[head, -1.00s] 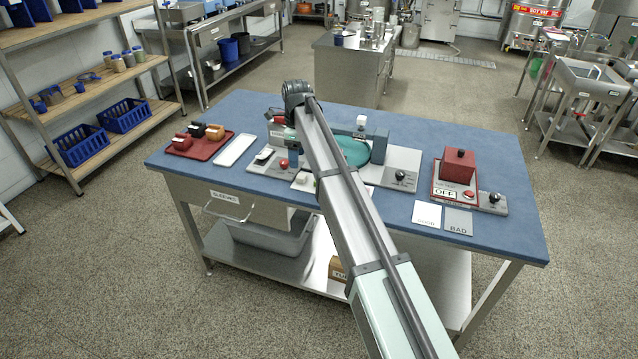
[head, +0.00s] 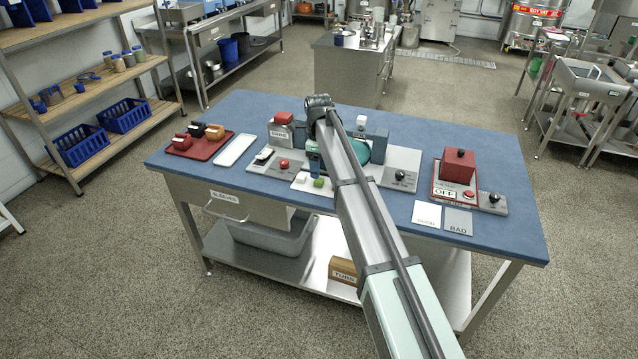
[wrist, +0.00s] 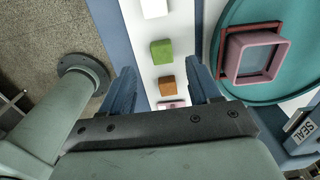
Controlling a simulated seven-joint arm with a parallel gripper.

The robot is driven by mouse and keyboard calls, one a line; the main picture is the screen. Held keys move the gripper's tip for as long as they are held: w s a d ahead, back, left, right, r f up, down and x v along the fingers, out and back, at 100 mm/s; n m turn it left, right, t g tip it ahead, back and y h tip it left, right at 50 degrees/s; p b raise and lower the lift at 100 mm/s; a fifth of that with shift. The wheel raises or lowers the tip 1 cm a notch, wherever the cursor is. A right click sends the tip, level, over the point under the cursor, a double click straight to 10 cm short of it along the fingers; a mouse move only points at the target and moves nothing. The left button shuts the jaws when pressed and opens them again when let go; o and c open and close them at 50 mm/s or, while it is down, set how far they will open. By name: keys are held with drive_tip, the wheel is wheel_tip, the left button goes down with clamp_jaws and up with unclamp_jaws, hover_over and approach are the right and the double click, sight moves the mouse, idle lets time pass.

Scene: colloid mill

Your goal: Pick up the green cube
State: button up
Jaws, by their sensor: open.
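The green cube (head: 318,183) sits on a white strip at the front of the machine, right of a white cube (head: 301,178). In the wrist view the green cube (wrist: 161,51) lies between the white cube (wrist: 154,8) and an orange-brown cube (wrist: 166,86). My gripper (wrist: 163,82) is open, with its blue fingers on either side of the strip. The orange-brown cube shows between the fingertips, and the green cube is beyond them. Nothing is held. In the head view my arm hides the fingers.
A teal round plate (wrist: 225,75) with a pink square frame (wrist: 250,55) is right of the strip. A SEAL block (wrist: 303,128) is at lower right. On the blue table (head: 400,240) stand a red tray (head: 190,150), a white tray (head: 236,148) and a red box (head: 459,166).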

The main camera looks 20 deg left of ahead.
sight(319, 180)
drive_tip(key=shift+w+d+f, duration=0.1)
drive_tip(key=shift+f, duration=2.55)
drive_tip(key=shift+c, duration=0.4)
drive_tip(key=c, duration=1)
